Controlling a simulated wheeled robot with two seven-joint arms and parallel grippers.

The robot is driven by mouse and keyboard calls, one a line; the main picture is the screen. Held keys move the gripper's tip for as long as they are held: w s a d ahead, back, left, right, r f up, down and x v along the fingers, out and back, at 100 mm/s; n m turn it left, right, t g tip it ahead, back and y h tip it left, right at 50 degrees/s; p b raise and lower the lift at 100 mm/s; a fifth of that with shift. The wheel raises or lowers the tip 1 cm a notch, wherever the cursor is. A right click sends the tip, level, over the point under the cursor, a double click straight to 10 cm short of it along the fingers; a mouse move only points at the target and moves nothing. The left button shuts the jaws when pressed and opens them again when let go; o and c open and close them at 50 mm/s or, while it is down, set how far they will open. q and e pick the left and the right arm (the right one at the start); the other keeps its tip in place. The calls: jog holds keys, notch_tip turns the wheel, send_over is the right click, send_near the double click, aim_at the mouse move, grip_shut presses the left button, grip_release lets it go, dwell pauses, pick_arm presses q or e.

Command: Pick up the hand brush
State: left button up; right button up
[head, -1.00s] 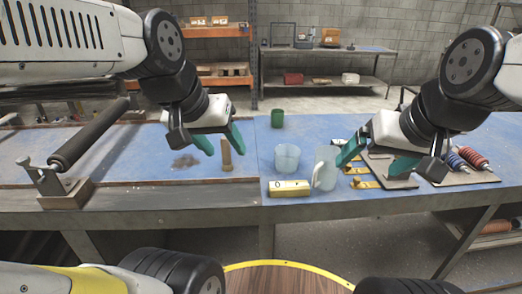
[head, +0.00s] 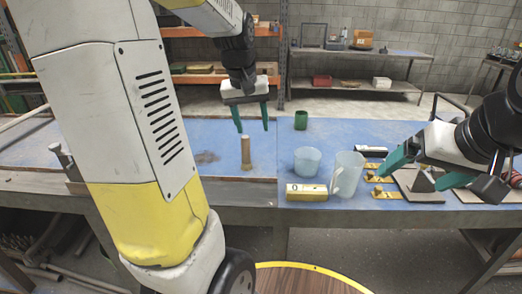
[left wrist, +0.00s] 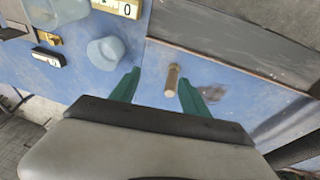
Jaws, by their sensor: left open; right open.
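A slim tan wooden piece (head: 246,153), which I take to be the hand brush, stands upright on the blue bench top; its bristles cannot be made out. My left gripper (head: 252,129) is open and empty above it, fingers pointing down. In the left wrist view the brush (left wrist: 172,80) shows between the two green fingers of the left gripper (left wrist: 157,84), apart from both. My right gripper (head: 408,181) is open and empty over the right part of the bench, beside a flat board.
Several yellow pieces lie near the right gripper. A dark stain (head: 205,157) marks otherwise clear bench left of the brush.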

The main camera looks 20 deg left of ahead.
pick_arm(q)
jog(key=n+g+y, duration=0.1)
jog(key=n+g, duration=0.1)
send_over(246, 147)
jog(key=f, duration=0.6)
jog(key=shift+w+a+f, duration=0.1)
jog(key=shift+a+f, duration=0.05)
jog(key=shift+a, duration=0.15)
jog(key=f, duration=0.2)
jog(key=w+f, duration=0.1)
jog(key=f, duration=0.4)
jog(key=shift+w+a+f, duration=0.1)
jog(key=shift+w+f, duration=0.2)
jog(key=shift+f, duration=0.05)
grip_shut()
